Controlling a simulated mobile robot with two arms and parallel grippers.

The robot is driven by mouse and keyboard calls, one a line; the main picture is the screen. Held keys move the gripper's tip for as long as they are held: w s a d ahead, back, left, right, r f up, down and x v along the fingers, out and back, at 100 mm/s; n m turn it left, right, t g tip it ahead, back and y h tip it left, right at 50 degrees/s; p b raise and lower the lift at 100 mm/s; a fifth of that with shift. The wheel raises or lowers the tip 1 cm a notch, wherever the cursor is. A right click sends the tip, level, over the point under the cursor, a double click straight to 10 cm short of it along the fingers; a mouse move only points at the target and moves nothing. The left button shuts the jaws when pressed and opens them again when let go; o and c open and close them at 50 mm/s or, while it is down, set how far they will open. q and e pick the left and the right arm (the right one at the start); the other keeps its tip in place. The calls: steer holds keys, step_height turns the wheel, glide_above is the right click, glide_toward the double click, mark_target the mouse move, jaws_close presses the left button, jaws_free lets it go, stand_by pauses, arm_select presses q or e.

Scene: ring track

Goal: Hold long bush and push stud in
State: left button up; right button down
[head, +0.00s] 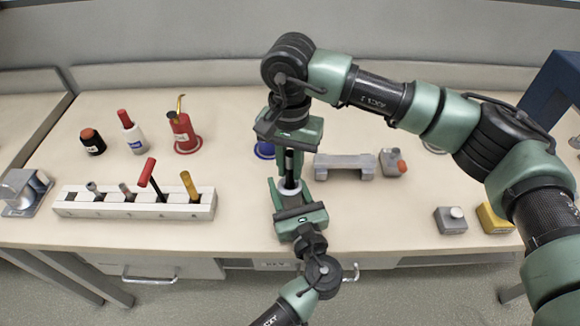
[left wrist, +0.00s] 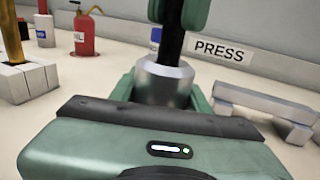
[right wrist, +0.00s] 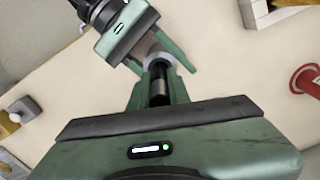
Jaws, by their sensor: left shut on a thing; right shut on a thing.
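The long bush (head: 290,187) is a silver cylinder, upright between the fingers of my left gripper (head: 289,195), which is shut on it above the table. It also shows in the left wrist view (left wrist: 163,82) and partly in the right wrist view (right wrist: 157,61). The stud (head: 289,163) is a thin black rod, roughly upright, with its upper part between the fingers of my right gripper (head: 289,145), which is shut on it. The stud's lower end meets the top of the bush, as the left wrist view (left wrist: 171,45) shows. How deep it sits inside is hidden.
A white slotted rack (head: 135,204) with several tools stands at the left. A red can (head: 184,134) and two small bottles stand behind it. A grey bridge-shaped block (head: 345,165) is right of the grippers. Grey (head: 450,221) and yellow blocks lie front right.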

steer(key=shift+f, duration=0.3)
steer(key=shift+f, duration=0.2)
steer(key=shift+f, duration=0.4)
steer(key=c, duration=1.3)
jaws_free()
step_height(320, 180, up, 13)
steer(key=shift+r, duration=0.1)
